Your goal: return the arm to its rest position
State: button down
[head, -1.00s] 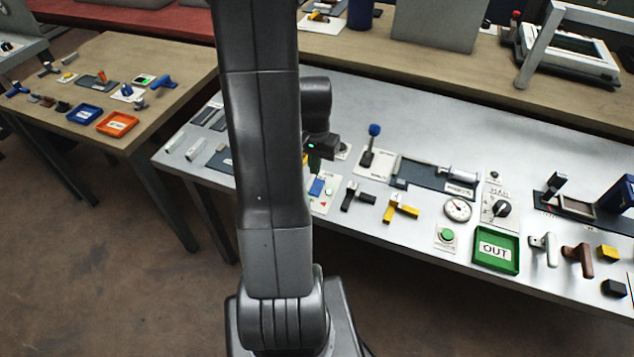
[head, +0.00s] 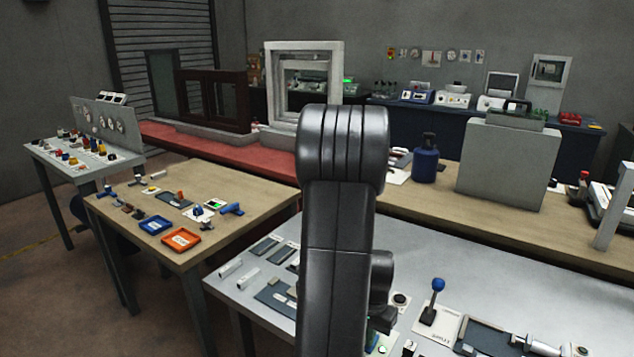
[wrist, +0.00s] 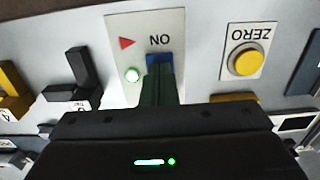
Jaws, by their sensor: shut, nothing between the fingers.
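My arm (head: 338,230) stands upright in the middle of the head view, its rounded joint at the top. My gripper (wrist: 160,85) shows in the wrist view with its dark fingers together and nothing between them. The fingertips line up with a blue switch (wrist: 160,59) on a plate marked ON; whether they touch it I cannot tell. In the head view my gripper is mostly hidden behind the arm, low above the grey table (head: 262,232).
In the wrist view a yellow ZERO button (wrist: 247,62) is at right and a black handle (wrist: 82,75) at left. The head view shows a blue-knobbed lever (head: 438,285) right of the arm, and a wooden table (head: 240,185) with blue and orange trays at left.

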jog(key=shift+f, duration=0.15)
dwell(0.3)
notch_tip(320, 180, up, 9)
jog(key=p, duration=0.7)
dwell(0.8)
dwell(0.4)
